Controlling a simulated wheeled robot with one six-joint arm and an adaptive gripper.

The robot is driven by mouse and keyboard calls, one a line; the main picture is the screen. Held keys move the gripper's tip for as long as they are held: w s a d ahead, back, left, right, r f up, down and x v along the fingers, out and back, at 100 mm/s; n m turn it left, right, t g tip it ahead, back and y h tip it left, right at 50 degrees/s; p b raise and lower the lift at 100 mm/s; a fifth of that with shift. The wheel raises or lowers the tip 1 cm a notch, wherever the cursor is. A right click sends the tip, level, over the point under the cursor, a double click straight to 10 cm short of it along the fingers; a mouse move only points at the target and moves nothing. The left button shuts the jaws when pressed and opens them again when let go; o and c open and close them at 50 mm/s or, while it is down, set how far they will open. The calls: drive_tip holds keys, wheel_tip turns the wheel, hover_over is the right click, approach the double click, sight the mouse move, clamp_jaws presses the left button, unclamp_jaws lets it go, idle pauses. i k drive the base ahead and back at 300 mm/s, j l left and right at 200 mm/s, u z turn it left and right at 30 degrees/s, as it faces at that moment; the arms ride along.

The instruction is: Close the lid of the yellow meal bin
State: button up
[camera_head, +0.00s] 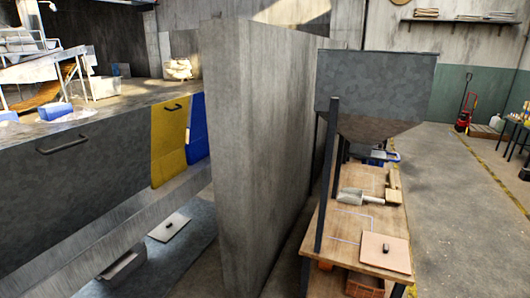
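A yellow panel (169,142) stands at the left of the picture, set in a long grey metal front, with a dark handle (172,107) near its top. It looks like the yellow meal bin. I cannot tell which part is its lid, or whether the lid is open or shut. A tall grey partition stands to its right. My gripper is not in view.
The tall grey partition (255,130) separates the bin side from a wooden bench (335,250) under a grey hopper (375,85). A blue panel (197,128) adjoins the yellow one. A grey panel with a handle (62,143) is further left. Open floor (450,220) lies at right.

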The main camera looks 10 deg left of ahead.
sight(169, 118)
drive_tip(key=i+u, duration=0.3)
drive_tip(key=i, duration=0.4)
drive_tip(key=i+u, duration=0.3)
drive_tip(key=i, duration=0.45)
drive_tip(key=i+j+u, duration=0.15)
drive_tip(key=i+j, duration=0.15)
drive_tip(key=i+j+u, duration=0.2)
drive_tip(key=i, duration=0.25)
